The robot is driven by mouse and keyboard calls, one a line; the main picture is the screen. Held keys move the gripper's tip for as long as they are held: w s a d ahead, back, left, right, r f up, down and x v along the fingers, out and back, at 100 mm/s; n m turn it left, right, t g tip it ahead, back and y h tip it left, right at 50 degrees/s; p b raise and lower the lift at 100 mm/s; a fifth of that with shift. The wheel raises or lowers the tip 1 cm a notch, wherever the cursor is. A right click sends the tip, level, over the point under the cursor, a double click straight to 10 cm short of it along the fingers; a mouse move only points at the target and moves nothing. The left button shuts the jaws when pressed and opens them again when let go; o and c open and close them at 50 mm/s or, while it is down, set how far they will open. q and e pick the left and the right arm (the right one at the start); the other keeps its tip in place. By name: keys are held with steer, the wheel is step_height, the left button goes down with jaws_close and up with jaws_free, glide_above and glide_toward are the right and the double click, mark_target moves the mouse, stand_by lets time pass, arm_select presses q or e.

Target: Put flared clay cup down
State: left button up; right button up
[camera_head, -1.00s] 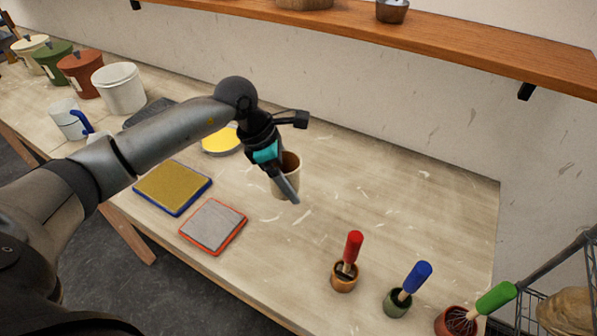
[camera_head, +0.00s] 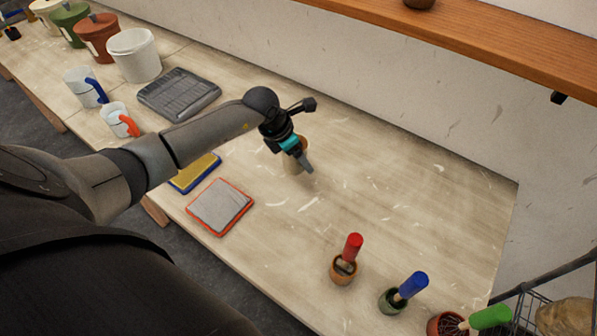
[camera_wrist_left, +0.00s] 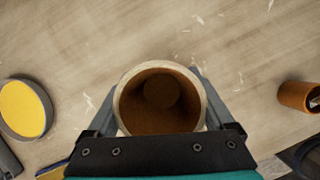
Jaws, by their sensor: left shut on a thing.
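My right gripper is not in view.
An orange-edged pad (camera_head: 220,207) and a blue-edged yellow pad (camera_head: 195,172) lie nearer the front edge. Small pots with a red-handled tool (camera_head: 353,247) and a blue-handled tool (camera_head: 413,285) stand right. A yellow-topped round tin (camera_wrist_left: 22,108) is left. Table right of the cup is clear.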

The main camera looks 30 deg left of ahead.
mark_target(303, 179)
arm_select(q)
step_height(303, 179, down, 7)
steer(key=shift+w+f+b, duration=0.1)
steer(key=shift+f+b, duration=0.05)
steer(key=shift+b, duration=0.3)
steer(key=shift+f, duration=0.2)
steer(key=o, duration=1.4)
steer(key=shift+r, duration=0.1)
